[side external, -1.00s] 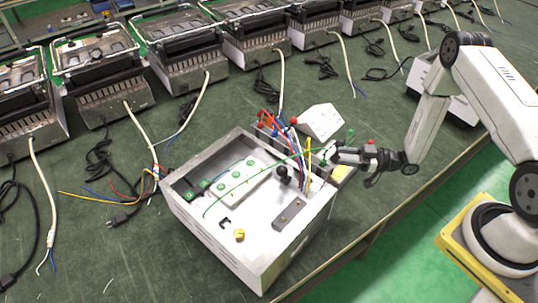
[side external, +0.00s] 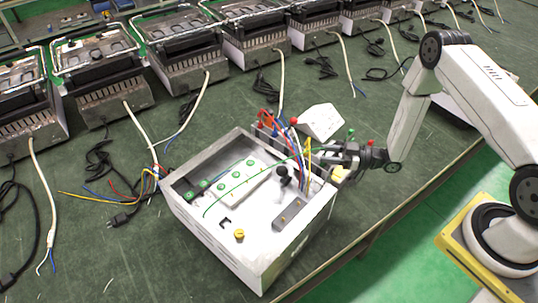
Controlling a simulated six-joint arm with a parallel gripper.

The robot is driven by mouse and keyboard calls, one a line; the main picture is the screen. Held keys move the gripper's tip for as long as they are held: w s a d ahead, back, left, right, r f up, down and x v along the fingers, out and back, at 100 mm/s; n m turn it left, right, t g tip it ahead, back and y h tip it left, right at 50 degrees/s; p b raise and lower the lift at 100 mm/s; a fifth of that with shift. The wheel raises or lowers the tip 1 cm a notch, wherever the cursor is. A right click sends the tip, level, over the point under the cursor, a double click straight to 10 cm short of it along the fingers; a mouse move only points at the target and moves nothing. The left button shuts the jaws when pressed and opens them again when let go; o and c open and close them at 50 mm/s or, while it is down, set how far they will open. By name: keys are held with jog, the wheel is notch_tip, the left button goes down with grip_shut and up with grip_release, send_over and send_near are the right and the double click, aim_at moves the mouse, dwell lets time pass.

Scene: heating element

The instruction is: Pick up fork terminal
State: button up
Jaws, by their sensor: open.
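I cannot make out a fork terminal for certain at this size. A green wire (side external: 240,189) curves across the open grey box (side external: 232,254) and runs up toward my gripper. Red, blue and yellow wires (side external: 307,160) rise at the box's back right corner. My gripper (side external: 335,157) is open at that corner, just right of these wires. Its fingers point left. Whether anything lies between them cannot be told, as the wires and dark parts overlap there.
A white sloped control box (side external: 319,121) with red and green knobs stands behind my gripper. Inside the grey box are a white block with green-marked spots (side external: 228,184), a black knob (side external: 284,171) and a yellow knob (side external: 239,235). Several grills (side external: 181,55) line the back.

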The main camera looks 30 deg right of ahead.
jog(key=shift+x, duration=1.4)
grip_shut()
